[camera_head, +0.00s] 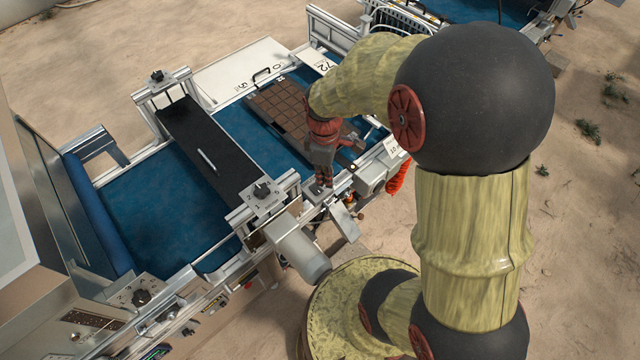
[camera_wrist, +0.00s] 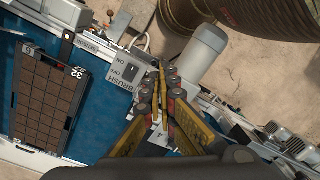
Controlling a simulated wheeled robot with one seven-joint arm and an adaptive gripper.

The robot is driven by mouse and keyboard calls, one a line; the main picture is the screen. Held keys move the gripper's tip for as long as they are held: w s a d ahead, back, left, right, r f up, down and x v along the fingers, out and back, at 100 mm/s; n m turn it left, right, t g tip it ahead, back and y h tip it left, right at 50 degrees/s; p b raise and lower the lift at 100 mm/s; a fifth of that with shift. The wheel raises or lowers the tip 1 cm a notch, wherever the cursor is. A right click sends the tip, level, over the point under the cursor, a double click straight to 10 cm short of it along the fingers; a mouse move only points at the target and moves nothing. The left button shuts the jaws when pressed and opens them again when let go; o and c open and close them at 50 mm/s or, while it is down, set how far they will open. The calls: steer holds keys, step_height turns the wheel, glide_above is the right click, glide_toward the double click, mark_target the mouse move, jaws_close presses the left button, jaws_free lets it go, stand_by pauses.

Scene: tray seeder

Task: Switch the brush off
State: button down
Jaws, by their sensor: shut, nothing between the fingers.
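The grey brush switch box (camera_wrist: 121,82) is in the wrist view, lettered BRUSH, with ON and OFF marks. A small dark switch (camera_wrist: 131,72) sits on its face; I cannot tell which way it is set. My gripper (camera_wrist: 168,73) is shut and empty, its fingertips just right of the box in that view. Whether they touch it I cannot tell. In the head view my gripper (camera_head: 322,187) points down over the machine's near side rail.
A brown cell tray (camera_head: 280,108) lies on the blue belt (camera_head: 150,210). A dial plate (camera_head: 265,197) stands left of my gripper. Sandy ground lies right of the machine.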

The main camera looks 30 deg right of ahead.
steer(key=w+n, duration=0.1)
steer(key=n, duration=0.2)
steer(key=w+d+f+n, duration=0.1)
steer(key=w+n, duration=0.1)
steer(key=n, duration=0.2)
steer(key=w+n, duration=0.2)
steer(key=n, duration=0.2)
steer(key=shift+d+f+t, duration=0.2)
steer(key=shift+f+t, duration=0.15)
steer(key=shift+t, duration=0.05)
steer(key=shift+f, duration=0.1)
step_height(320, 180, down, 13)
steer(key=shift+f+p, duration=0.2)
steer(key=shift+p, duration=0.55)
steer(key=shift+f, duration=0.2)
